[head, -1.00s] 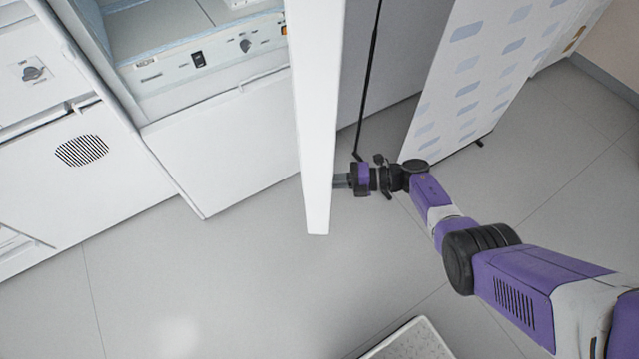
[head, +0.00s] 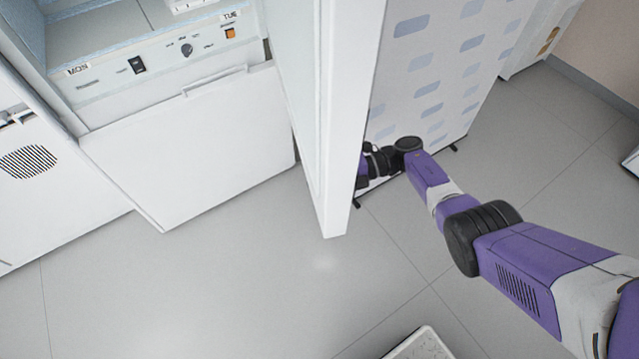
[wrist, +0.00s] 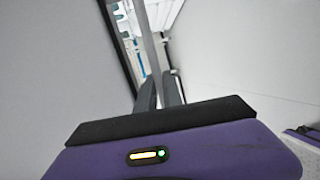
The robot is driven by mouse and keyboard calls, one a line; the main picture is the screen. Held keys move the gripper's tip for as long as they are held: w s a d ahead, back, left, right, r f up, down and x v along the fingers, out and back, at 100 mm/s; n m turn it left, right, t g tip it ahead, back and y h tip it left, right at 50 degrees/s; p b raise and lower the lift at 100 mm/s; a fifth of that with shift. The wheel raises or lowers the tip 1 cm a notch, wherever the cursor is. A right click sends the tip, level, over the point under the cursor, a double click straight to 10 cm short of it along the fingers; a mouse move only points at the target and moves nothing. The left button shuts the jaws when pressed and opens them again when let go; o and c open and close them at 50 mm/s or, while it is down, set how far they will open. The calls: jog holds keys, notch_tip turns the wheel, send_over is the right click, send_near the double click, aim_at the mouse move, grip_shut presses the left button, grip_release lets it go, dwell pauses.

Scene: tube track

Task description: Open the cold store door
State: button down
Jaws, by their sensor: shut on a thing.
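The cold store door (head: 345,140) is a tall white panel seen nearly edge-on in the head view. It stands out from the units on the left. My arm reaches in from the right, and my gripper is at the door's right side, with its fingertips hidden behind the door's edge. In the wrist view my gripper (wrist: 160,92) has its two dark fingers closed on a slim grey upright bar, which looks like the door handle (wrist: 150,50). A narrow bright gap with blue and white shapes shows beside the bar.
A white unit with switches and a knob (head: 187,50) stands at the left. A patterned white panel on feet (head: 440,70) stands behind my wrist. A pale tray-like thing (head: 422,346) lies on the floor at the bottom. The grey floor (head: 220,270) between is clear.

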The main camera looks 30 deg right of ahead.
jog(key=shift+s+a+f+g, duration=0.25)
jog(key=shift+s+f+g, duration=0.05)
jog(key=shift+s, duration=0.05)
jog(key=c, duration=1.8)
grip_release()
jog(key=shift+w+d+r, duration=0.1)
jog(key=shift+w+r, duration=0.05)
jog(key=shift+d, duration=0.15)
jog(key=b+v, duration=0.1)
jog(key=v, duration=0.6)
jog(key=shift+d, duration=0.2)
